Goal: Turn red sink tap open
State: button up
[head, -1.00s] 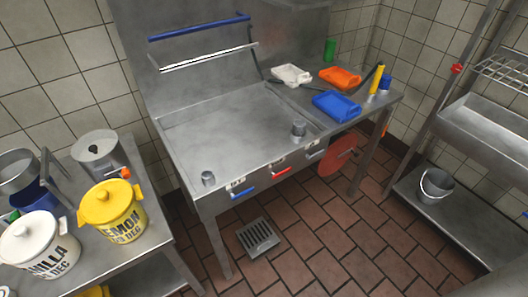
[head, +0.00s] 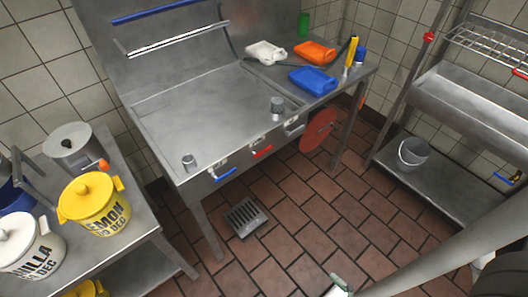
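Several red parts are in the head view, and I cannot tell for sure which one is the red sink tap. A small red handle (head: 262,152) sits on the front edge of the steel sink unit (head: 185,118), beside a blue handle (head: 225,174). A red fitting (head: 520,73) shows at the right edge, above the steel trough (head: 470,108). A red knob (head: 429,37) is on the rack post to its left. A blue-handled tap (head: 507,178) is under the trough. My grey arm crosses the lower right; my gripper's fingers are not visible.
A yellow lemon bucket (head: 93,205) and a white vanilla bucket (head: 28,248) stand on the left table. A metal bucket (head: 413,153) stands on the shelf under the trough. A drain grate (head: 246,217) is in the tiled floor. The middle floor is clear.

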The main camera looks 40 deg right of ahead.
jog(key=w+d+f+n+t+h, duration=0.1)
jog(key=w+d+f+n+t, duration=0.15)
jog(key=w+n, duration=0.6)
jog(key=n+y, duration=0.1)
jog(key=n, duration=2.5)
send_near(264, 152)
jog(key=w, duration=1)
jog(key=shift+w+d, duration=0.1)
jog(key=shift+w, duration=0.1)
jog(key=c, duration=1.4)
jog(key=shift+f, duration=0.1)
